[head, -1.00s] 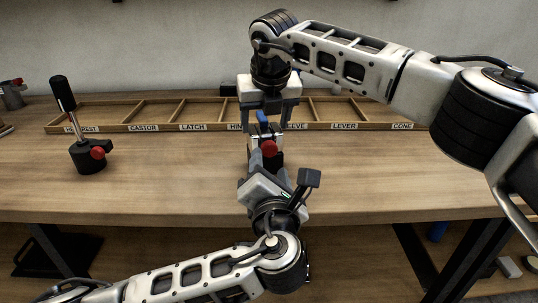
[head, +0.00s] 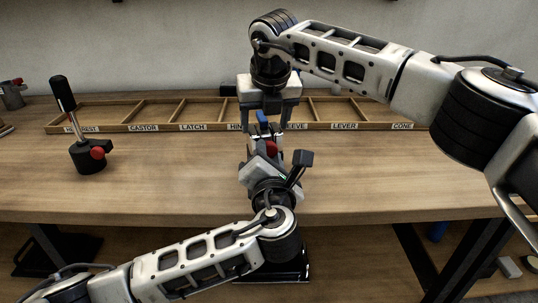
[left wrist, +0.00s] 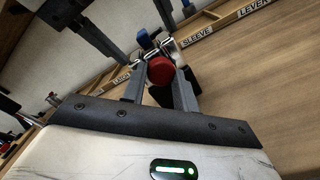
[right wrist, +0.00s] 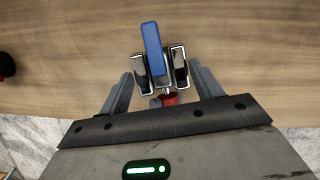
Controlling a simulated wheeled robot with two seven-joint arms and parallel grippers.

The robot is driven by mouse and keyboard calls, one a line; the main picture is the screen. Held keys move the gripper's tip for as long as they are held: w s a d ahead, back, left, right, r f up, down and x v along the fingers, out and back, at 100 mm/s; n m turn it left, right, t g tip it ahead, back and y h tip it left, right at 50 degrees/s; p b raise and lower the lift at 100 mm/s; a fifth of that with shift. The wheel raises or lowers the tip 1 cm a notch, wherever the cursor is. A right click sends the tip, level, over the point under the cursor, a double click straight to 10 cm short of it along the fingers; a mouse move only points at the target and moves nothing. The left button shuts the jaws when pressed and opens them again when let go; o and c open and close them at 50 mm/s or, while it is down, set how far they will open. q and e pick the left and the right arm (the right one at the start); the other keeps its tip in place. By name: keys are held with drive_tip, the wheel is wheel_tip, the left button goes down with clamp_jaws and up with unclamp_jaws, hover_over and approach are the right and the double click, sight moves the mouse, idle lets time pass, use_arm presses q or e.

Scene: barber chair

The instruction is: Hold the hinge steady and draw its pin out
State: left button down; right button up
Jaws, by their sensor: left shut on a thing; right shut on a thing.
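The hinge shows bright metal knuckles and a blue strip (right wrist: 153,50) in the right wrist view; the strip also shows in the head view (head: 262,117). A red knob (left wrist: 160,70) sits at the hinge's near end; a short bright shaft joins them in the right wrist view. I take it as the pin's head. My right gripper (head: 265,126) points down from above, shut with its fingers either side of the hinge. My left gripper (left wrist: 160,80) comes from the front, shut with the red knob between its fingers. The contact faces are partly hidden.
A labelled wooden tray (head: 158,127) with several compartments runs along the back of the table (head: 400,175), just behind the grippers. A black stand with a red knob (head: 87,152) is at the left. A dark block (left wrist: 188,88) shows behind the red knob.

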sight(273, 152)
use_arm(q)
drive_tip(key=shift+s+d, duration=0.2)
drive_tip(key=shift+s, duration=0.5)
drive_tip(key=shift+s+d, duration=0.2)
drive_tip(key=shift+s, duration=0.55)
drive_tip(key=shift+s+d, duration=0.2)
drive_tip(key=shift+s, duration=0.5)
use_arm(e)
drive_tip(key=shift+w+r, duration=0.1)
use_arm(q)
drive_tip(key=c, duration=1.1)
unclamp_jaws()
drive_tip(key=shift+o, duration=0.2)
drive_tip(key=shift+w, duration=0.1)
drive_tip(key=shift+a, duration=0.1)
drive_tip(key=s, duration=1.2)
drive_tip(key=shift+d, duration=0.25)
use_arm(e)
drive_tip(key=o, duration=1.9)
